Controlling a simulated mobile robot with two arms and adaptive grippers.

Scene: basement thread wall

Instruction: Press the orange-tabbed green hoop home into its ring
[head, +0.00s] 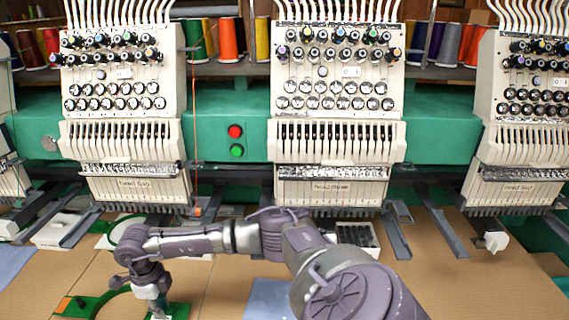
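A green hoop (93,303) with an orange tab (65,303) lies flat on the brown table at the lower left, cut by the picture's bottom edge. My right gripper (157,305) points down at the hoop's right side. Its fingertips are small and partly hidden, so I cannot tell whether they are shut on the hoop. A white round ring with green around it (110,232) lies farther back, under the left machine head, partly hidden by my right arm. I cannot tell whether this is the ring for the hoop. My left gripper is not in view.
Embroidery machine heads (337,110) stand along the back, with dark metal arms (395,232) low over the brown table (450,285). Blue cloths (268,300) lie at the front middle and left. Red and green buttons (236,150) sit on the green beam. The table's right front is clear.

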